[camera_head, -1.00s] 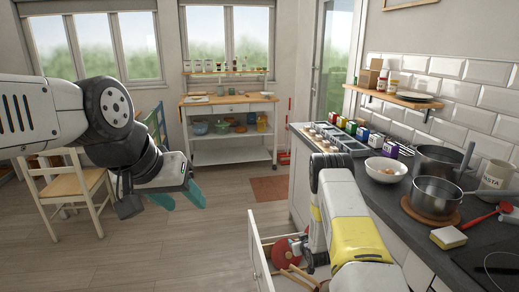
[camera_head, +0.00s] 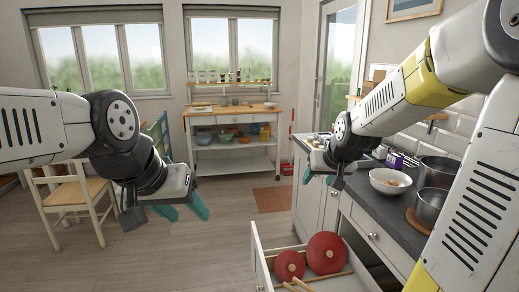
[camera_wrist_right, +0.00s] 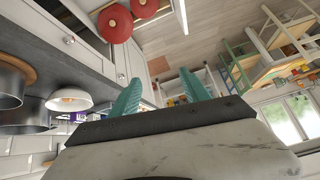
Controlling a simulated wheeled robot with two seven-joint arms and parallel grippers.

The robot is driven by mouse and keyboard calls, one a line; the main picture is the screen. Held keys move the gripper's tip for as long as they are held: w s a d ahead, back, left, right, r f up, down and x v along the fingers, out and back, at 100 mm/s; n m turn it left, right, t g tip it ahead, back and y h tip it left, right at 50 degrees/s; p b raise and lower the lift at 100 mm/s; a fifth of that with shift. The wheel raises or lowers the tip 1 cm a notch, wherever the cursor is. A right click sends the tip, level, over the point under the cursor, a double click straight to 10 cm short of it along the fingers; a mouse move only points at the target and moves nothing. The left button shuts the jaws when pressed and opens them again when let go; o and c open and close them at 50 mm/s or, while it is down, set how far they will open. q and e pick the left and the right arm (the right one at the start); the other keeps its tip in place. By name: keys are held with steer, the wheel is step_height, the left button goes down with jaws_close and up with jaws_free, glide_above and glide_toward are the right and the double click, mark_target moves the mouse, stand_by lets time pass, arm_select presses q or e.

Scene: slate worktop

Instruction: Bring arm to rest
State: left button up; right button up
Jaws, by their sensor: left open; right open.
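My left gripper (camera_head: 186,208) hangs at the left of the head view in front of the wooden chair, its teal fingers apart and empty. My right gripper (camera_head: 318,178) is raised in the middle right of the head view, near the worktop's left edge and above the open drawer. Its teal fingers also show in the right wrist view (camera_wrist_right: 162,92), spread apart with nothing between them. My right arm hides part of the worktop and the wall shelf.
The open drawer (camera_head: 262,262) holds red round-headed items (camera_head: 326,252) and wooden handles. On the slate worktop (camera_head: 384,205) stand a white bowl (camera_head: 390,181) and pots (camera_head: 432,205). A wooden chair (camera_head: 75,192) stands left. A white trolley (camera_head: 232,160) stands at the back. Floor between is clear.

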steer(key=s+a+r+g, duration=0.1)
steer(key=s+r, duration=0.1)
steer(key=s, duration=0.9)
steer(key=s+a+r+y, duration=0.1)
steer(key=s+r, duration=0.1)
steer(key=s, duration=0.9)
steer(key=shift+s+a+r+g, duration=0.15)
steer(key=shift+a+r+g, duration=0.2)
steer(key=shift+g, duration=0.05)
